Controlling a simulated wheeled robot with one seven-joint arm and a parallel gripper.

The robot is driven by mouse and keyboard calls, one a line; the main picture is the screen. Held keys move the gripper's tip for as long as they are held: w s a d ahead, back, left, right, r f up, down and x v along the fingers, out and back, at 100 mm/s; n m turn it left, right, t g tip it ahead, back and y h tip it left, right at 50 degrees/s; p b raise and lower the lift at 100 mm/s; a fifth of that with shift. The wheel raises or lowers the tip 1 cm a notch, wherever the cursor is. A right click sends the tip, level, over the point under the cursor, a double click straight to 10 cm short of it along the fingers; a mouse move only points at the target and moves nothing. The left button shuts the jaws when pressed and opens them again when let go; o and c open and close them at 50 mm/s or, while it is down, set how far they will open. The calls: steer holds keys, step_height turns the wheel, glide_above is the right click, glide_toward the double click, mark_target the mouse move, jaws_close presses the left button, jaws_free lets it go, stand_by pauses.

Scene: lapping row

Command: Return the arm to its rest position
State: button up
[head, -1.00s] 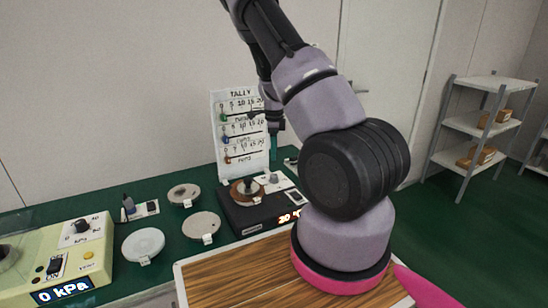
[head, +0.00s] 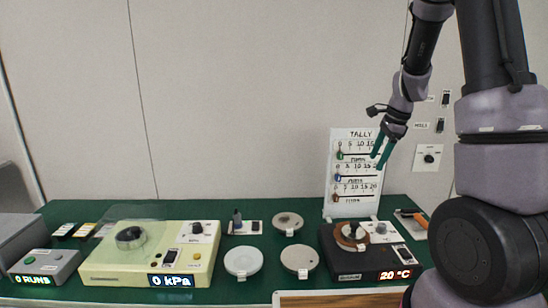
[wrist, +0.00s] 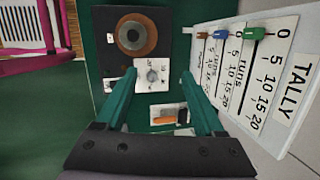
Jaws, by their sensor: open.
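My gripper (head: 383,150) is open and empty, raised in the air in front of the tally board (head: 345,190). My arm rises at the right of the head view and bends down to the gripper. In the wrist view my gripper (wrist: 165,100) shows two green fingers spread apart, with nothing between them touching. Below them are a black hot plate unit (wrist: 112,80) with a brown disc (wrist: 137,36), a dial panel and an orange-handled tool (wrist: 170,117).
The green bench (head: 215,285) holds a cream vacuum unit (head: 100,265) reading 0 kPa, a grey counter box (head: 45,268) reading 0 RUNS, and several pale discs (head: 243,262). The hot plate (head: 370,268) reads 20 °C. Wall switches (head: 428,158) sit behind my arm.

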steer(key=s+a+r+n+t, duration=0.1)
steer(key=s+a+r+n, duration=0.3)
steer(key=r, duration=0.3)
steer(key=s+a+r+n+t, duration=0.1)
steer(key=s+a+r+n, duration=0.15)
steer(key=s+r, duration=0.5)
steer(key=s+r+n+t, duration=0.1)
steer(key=s+r+n, duration=0.2)
steer(key=s, duration=0.3)
steer(key=s+a+r+n+t, duration=0.1)
steer(key=s+r+n+t, duration=0.1)
steer(key=s+n, duration=0.3)
steer(key=shift+s+a+r, duration=0.25)
steer(key=shift+s+r, duration=0.15)
steer(key=shift+s, duration=0.1)
